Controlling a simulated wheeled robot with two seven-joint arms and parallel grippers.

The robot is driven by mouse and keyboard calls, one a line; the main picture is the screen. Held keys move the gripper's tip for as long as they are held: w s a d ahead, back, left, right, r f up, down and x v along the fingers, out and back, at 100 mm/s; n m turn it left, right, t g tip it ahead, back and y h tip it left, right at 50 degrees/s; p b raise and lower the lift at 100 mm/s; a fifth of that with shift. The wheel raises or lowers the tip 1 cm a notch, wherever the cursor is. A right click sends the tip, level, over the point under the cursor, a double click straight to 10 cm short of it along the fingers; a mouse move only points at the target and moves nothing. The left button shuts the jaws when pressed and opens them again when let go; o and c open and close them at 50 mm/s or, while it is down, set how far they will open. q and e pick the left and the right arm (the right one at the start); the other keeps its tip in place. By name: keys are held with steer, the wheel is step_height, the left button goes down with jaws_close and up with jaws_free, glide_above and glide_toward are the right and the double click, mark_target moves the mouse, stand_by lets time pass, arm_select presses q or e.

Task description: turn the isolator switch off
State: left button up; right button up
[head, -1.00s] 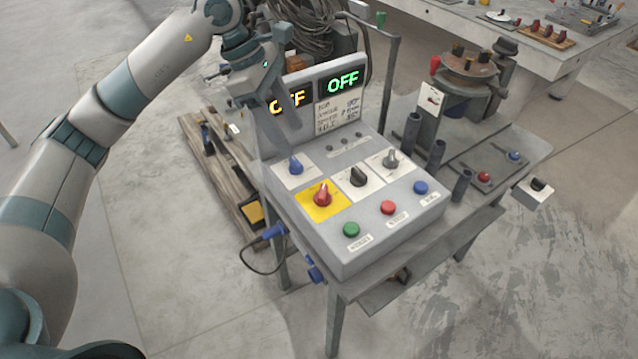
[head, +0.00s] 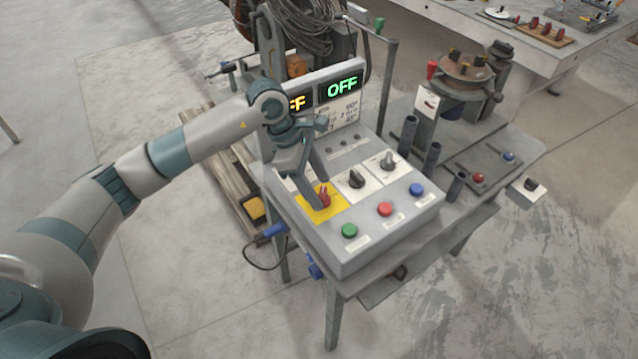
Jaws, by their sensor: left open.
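The isolator switch is a red rotary knob (head: 325,196) on a yellow plate (head: 342,205) at the left of the grey control box's (head: 350,258) sloped top. My left gripper (head: 321,193) points down at this knob, with its fingers open on either side of it. Whether the fingers touch the knob cannot be told. The fingers partly cover the knob and plate. My right gripper is not in view.
A black knob (head: 356,179) and a grey knob (head: 388,161) sit beside it. Green (head: 349,230), red (head: 384,209) and blue (head: 416,189) buttons line the front. The display panel (head: 342,88) behind reads OFF in green; a yellow readout is partly hidden by my arm.

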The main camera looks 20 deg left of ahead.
arm_select(q)
steer(key=shift+d+f, duration=0.2)
steer(key=shift+f, duration=0.3)
steer(key=c, duration=1.1)
